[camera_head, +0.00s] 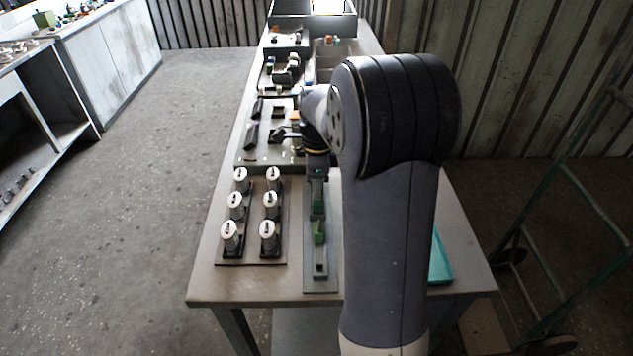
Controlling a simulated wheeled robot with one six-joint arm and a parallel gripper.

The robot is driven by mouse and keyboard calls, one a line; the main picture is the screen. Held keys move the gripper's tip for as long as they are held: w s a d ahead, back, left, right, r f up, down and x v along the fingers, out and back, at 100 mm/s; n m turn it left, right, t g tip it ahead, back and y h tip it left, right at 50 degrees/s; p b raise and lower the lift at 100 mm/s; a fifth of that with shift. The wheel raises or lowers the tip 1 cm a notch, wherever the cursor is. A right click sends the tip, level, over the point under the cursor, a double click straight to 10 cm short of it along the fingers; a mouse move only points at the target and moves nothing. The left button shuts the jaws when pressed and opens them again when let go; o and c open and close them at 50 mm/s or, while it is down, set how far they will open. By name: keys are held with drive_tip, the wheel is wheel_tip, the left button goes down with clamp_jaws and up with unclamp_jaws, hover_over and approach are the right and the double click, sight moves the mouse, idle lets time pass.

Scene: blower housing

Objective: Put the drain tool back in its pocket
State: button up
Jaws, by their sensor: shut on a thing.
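My gripper (317,183) points down over a long narrow grey-green holder (321,284) on the table, and my arm partly covers it. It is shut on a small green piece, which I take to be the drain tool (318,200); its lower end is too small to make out. Another green piece (319,233) sits in the holder just nearer to me. A small raised block with a dark opening (320,268) is at the holder's near end. I cannot tell which pocket belongs to the tool, or whether the tool touches the holder.
A dark plate with several white-topped cylinders (236,205) stands left of the holder. Behind it are a tray of dark parts (254,137) and more bins. A teal tray (440,262) shows right of my arm. The table's front strip (240,285) is bare.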

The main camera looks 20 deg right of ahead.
drive_tip(key=shift+f+b, duration=0.3)
drive_tip(key=shift+f, duration=0.35)
drive_tip(key=o, duration=0.9)
drive_tip(key=shift+r, duration=0.15)
wheel_tip(320, 180, up, 11)
drive_tip(key=shift+d+f, duration=0.1)
drive_tip(key=shift+f, duration=0.05)
wheel_tip(320, 180, down, 11)
drive_tip(key=shift+r, duration=0.1)
drive_tip(key=shift+r+p, duration=0.3)
drive_tip(key=shift+r, duration=0.15)
